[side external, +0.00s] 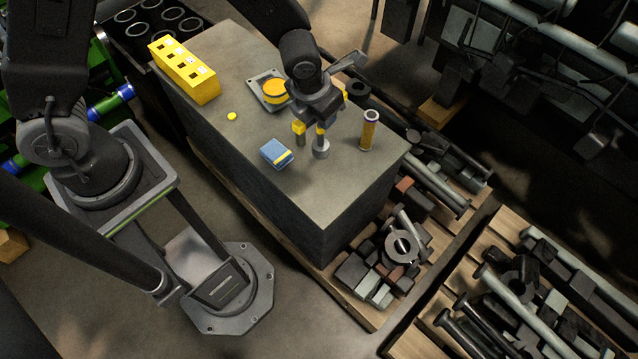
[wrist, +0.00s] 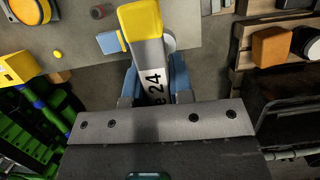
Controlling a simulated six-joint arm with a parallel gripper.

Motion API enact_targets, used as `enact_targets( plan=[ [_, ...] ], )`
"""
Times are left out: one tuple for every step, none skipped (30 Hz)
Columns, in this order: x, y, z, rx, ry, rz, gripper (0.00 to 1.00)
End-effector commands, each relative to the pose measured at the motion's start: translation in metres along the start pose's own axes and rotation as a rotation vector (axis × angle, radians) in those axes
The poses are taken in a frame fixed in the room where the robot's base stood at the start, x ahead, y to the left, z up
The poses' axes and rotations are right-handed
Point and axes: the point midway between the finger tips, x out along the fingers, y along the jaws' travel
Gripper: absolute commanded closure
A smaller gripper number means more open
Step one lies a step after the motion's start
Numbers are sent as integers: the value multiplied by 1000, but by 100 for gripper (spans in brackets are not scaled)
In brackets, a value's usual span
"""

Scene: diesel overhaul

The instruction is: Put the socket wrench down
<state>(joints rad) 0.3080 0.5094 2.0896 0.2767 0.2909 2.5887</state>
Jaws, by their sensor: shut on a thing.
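My gripper (side external: 312,128) is over the grey bench top and shut on the socket wrench. In the wrist view the socket wrench (wrist: 150,55) is a grey bar with a yellow end and a white label reading 24, between the blue-grey fingers of my gripper (wrist: 153,85). In the side view the gripper hides much of it. A grey round piece (side external: 321,150) shows just below the gripper, low over the bench; I cannot tell whether it is part of the wrench or touches the surface.
On the bench (side external: 335,195) are a blue block (side external: 276,153), an amber cylinder (side external: 369,132), a yellow box with holes (side external: 184,71), a small yellow disc (side external: 232,116) and a plate with an orange-yellow round part (side external: 275,91). The front corner is bare. Pallets of metal parts (side external: 400,247) lie beside it.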

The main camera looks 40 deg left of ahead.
Motion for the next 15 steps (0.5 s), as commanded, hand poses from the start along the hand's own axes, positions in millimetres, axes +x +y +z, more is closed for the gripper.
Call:
enact_targets(
  plan=[
    [11, 3, -3, -5, 7, 5, 100],
    [15, 3, -4, -6, 7, 5, 100],
    [20, 3, -6, -6, 7, 5, 100],
    [24, 3, -7, -6, 6, 4, 100],
    [30, 3, -8, -6, 6, 5, 100],
    [36, 4, -10, -6, 7, 5, 100],
    [41, 4, -11, -7, 6, 5, 100],
    [45, 4, -13, -7, 7, 5, 100],
    [49, 4, -14, -7, 6, 4, 100],
    [54, 3, -15, -7, 6, 4, 100],
    [58, 3, -16, -6, 5, 4, 100],
    [63, 4, -17, -6, 5, 5, 100],
    [66, 4, -18, -8, 5, 5, 100],
    [68, 4, -19, -7, 5, 5, 100],
    [72, 3, -20, -7, 5, 4, 100]
  ],
)
